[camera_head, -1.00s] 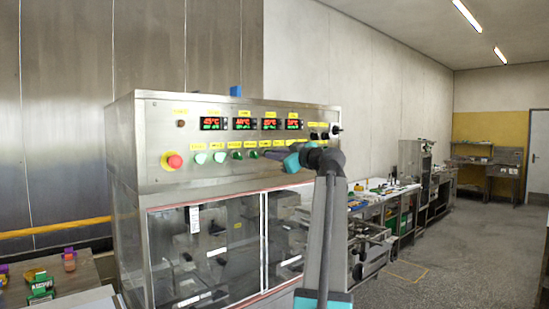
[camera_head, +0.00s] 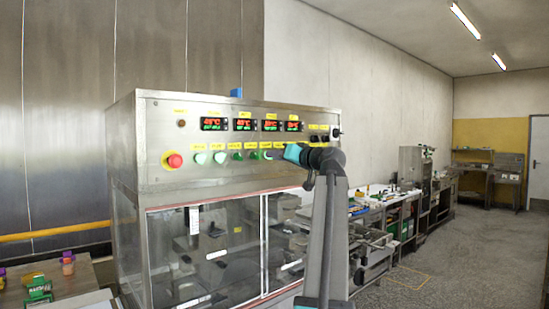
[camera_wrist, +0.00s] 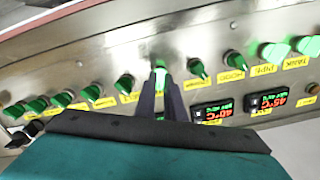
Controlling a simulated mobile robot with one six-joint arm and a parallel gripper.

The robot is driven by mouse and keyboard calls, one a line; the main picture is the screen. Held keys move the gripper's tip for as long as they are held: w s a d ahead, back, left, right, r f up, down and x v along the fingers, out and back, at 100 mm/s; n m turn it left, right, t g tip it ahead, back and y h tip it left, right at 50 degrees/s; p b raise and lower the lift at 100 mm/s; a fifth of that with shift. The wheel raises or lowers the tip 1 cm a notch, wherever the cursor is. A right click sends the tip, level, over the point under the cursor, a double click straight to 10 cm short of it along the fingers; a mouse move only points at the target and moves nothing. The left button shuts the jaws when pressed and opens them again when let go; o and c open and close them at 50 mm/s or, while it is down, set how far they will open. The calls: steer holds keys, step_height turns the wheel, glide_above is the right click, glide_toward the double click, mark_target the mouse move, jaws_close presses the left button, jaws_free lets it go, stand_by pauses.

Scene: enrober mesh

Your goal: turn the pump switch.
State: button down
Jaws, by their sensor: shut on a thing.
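The control panel (camera_head: 230,145) on the front of the steel machine carries a row of green rotary switches, with yellow labels. In the wrist view, my gripper (camera_wrist: 161,88) is at the panel with its two dark fingers closed around one green switch (camera_wrist: 160,74). In the head view, my gripper (camera_head: 274,155) meets the panel right of the middle, and my wrist hides the switches there.
A red emergency-stop button (camera_head: 174,160) sits at the panel's left. Lit temperature displays (camera_head: 244,124) run along the top. Other green switches (camera_wrist: 197,68) stand close on both sides of my fingers. Glass doors (camera_head: 205,250) lie below the panel.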

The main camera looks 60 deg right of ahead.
steer(key=shift+m, duration=0.8)
steer(key=c, duration=1.8)
jaws_free()
steer(key=shift+w, duration=0.1)
steer(key=shift+c, duration=0.2)
steer(key=shift+s, duration=0.2)
steer(key=b+v, duration=0.3)
steer(key=v, duration=1)
steer(key=shift+s+a, duration=0.25)
